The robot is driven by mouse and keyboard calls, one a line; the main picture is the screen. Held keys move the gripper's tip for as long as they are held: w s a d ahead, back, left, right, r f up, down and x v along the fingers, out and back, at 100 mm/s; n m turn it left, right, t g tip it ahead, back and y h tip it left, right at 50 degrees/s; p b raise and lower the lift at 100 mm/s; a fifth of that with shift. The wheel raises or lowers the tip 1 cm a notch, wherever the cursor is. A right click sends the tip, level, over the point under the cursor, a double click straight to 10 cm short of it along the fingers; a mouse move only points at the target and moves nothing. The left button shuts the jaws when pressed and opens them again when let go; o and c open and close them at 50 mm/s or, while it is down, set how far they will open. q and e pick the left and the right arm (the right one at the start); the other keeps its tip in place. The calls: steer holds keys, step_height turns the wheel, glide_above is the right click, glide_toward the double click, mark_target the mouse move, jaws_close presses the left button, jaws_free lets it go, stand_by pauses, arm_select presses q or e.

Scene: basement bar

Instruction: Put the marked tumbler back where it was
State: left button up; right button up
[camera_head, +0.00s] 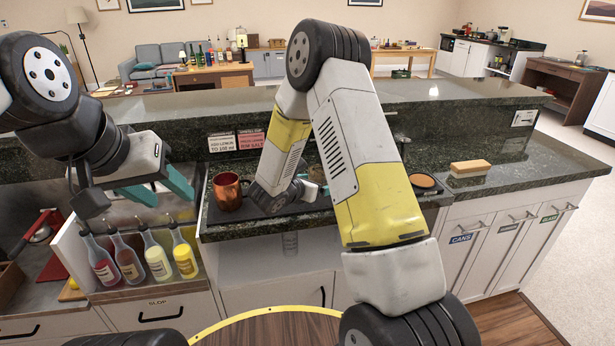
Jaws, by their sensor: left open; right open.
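I cannot make out a marked tumbler for certain. My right arm reaches up and folds down over the dark mat on the counter. Its wrist is low, right of the copper mug (228,191). My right gripper's fingers are mostly hidden behind my arm, as is part of the mat.
Several bottles with pour spouts (158,258) stand in a rack at the left. A brown-and-cream sponge-like block (470,168) lies on the right counter (515,160). A round brown-topped item (423,181) sits near my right arm. A raised dark ledge (460,98) runs behind.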

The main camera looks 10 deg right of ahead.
steer(key=v, duration=1.2)
steer(key=s+d+r+m+g+y, duration=0.1)
steer(key=s+d+r+m+g, duration=0.7)
steer(key=s+d+m, duration=0.4)
steer(key=s+a+r+m+t+y, duration=0.4)
steer(key=s+a+r+m+y, duration=0.3)
steer(key=s+r+m+y, duration=0.3)
steer(key=shift+s+a+r+m, duration=0.4)
steer(key=shift+s+m, duration=0.8)
steer(key=shift+m, duration=1.2)
